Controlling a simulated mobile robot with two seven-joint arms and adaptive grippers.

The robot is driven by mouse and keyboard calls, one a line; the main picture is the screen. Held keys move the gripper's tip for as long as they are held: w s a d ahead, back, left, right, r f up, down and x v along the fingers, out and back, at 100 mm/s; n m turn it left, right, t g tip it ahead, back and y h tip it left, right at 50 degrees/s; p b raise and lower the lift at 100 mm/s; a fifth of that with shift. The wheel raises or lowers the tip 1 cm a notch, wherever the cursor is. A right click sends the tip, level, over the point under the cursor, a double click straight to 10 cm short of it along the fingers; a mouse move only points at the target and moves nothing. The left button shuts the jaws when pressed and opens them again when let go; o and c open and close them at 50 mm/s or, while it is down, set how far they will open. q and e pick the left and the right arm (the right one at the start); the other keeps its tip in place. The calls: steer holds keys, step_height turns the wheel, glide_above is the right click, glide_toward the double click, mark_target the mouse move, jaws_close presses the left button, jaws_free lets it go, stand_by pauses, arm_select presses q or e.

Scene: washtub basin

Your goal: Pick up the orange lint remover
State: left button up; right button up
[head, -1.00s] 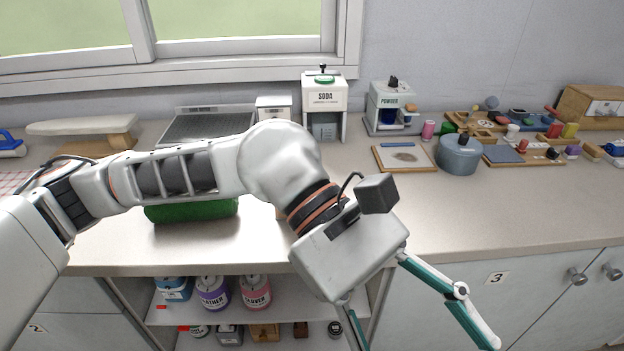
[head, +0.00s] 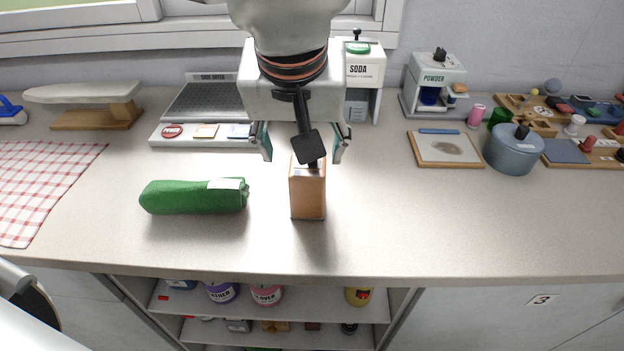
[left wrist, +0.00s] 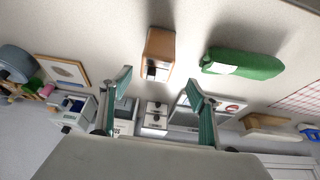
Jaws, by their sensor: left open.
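The orange lint remover (head: 307,192) stands upright on the counter as a small block with a dark piece at its top. It also shows in the left wrist view (left wrist: 159,48), just beyond the fingertips and roughly centred between them. My left gripper (head: 303,152) is open, its two teal fingers spread on either side above the lint remover, and nothing is between them in the left wrist view (left wrist: 160,82). Part of the lint remover's top is hidden by a dark part of my wrist in the head view. My right gripper is not in view.
A green rolled bundle (head: 195,196) lies left of the lint remover. Behind are a dryer (head: 205,105) and a soda dispenser (head: 362,80). A framed board (head: 446,149) and a blue-grey pot (head: 513,150) are at right. The counter's front edge is clear.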

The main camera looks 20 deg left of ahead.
mark_target(308, 171)
arm_select(q)
steer(key=x, duration=0.2)
steer(key=shift+f, duration=0.4)
steer(key=x, duration=0.1)
steer(key=b+x, duration=0.1)
steer(key=x, duration=0.2)
steer(key=shift+d+f, duration=0.1)
steer(key=shift+d, duration=0.25)
steer(key=shift+w+f, duration=0.25)
steer(key=shift+f, duration=0.05)
steer(key=c, duration=1.4)
steer(key=shift+r, duration=0.1)
steer(key=shift+c, duration=0.6)
